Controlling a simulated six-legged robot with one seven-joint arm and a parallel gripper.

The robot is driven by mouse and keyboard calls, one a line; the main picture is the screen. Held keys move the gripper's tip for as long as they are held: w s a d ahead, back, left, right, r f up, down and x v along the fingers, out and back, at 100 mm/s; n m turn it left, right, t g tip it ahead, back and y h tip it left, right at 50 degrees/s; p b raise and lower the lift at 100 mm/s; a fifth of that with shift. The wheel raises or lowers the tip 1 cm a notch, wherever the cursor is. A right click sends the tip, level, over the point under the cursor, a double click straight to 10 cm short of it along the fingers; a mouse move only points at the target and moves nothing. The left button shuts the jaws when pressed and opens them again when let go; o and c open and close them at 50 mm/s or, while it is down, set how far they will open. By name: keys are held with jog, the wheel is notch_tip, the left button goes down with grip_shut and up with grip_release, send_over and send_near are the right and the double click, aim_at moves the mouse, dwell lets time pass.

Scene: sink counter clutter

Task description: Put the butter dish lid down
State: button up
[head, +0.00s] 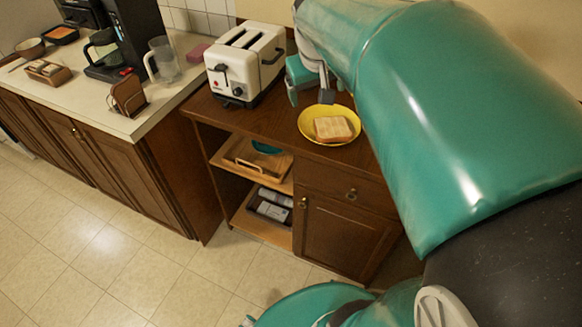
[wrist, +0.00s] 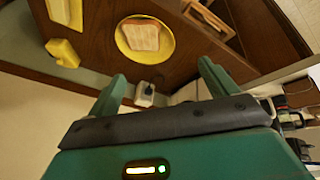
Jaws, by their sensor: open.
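My gripper (wrist: 163,82) is open, with nothing between its two fingers in the wrist view. In the head view my gripper (head: 308,92) is above the brown counter, between the toaster and the yellow plate. Two yellow pieces lie apart on the counter in the wrist view. The nearer block, with a small bump, looks like the butter dish lid (wrist: 64,53). The other, at the top edge, looks like the butter dish (wrist: 66,12) and is partly cut off. Both are left of the plate there and off to the side of my fingers. My arm hides that area in the head view.
The yellow plate (head: 309,129) holds a slice of bread (head: 332,128). A white toaster (head: 243,62) stands left of it. A wooden tray (head: 258,158) sits on the shelf below. A wall outlet with a plug (wrist: 145,95) shows beyond the counter.

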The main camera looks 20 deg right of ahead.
jog(key=s+a+f+n+t+y, duration=0.1)
jog(key=s+a+f, duration=0.3)
jog(key=s+a, duration=0.8)
jog(key=s+y, duration=0.1)
jog(key=s, duration=0.2)
jog(key=shift+a+f+t+y, duration=0.15)
jog(key=shift+f+t+y, duration=0.05)
jog(key=shift+t+y, duration=0.1)
jog(key=shift+s, duration=0.1)
